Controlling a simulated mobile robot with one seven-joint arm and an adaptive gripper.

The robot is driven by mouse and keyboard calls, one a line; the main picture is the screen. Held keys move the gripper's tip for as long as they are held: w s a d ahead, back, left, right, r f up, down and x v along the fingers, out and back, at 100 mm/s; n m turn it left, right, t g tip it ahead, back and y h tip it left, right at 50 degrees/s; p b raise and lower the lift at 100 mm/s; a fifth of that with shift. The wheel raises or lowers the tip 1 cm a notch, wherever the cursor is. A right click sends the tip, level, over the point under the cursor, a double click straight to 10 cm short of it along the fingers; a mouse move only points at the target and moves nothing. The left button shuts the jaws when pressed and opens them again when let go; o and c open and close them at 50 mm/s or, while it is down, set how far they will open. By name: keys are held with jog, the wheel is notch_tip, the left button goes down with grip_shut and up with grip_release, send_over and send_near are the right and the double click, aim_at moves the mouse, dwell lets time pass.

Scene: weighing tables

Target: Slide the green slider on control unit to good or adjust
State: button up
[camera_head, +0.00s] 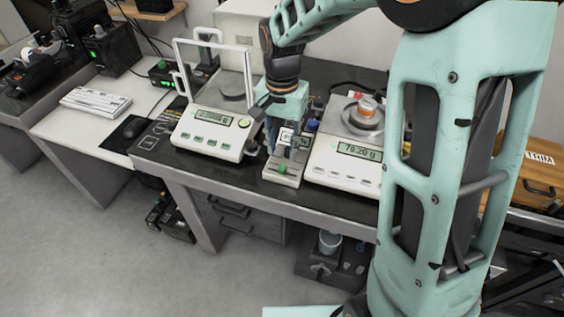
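The control unit (292,175) is a narrow light box on the dark weighing table (300,198), between two balances. Its green slider (282,169) shows on its front part, towards the table's front edge. The good and adjust marks are too small to read. My gripper (282,153) points down over the unit, with its dark fingertips close to the slider, just behind it in the picture. I cannot tell whether the fingers touch the unit or how far apart they are. The gripper hides part of the unit's upper face and display.
The left balance (205,134) has a glass draft shield. A blue knob (313,125) is behind. The floor in front is clear.

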aim_at(282, 167)
notch_tip(282, 167, down, 7)
jog(key=shift+r, duration=0.1)
dwell(0.3)
grip_shut()
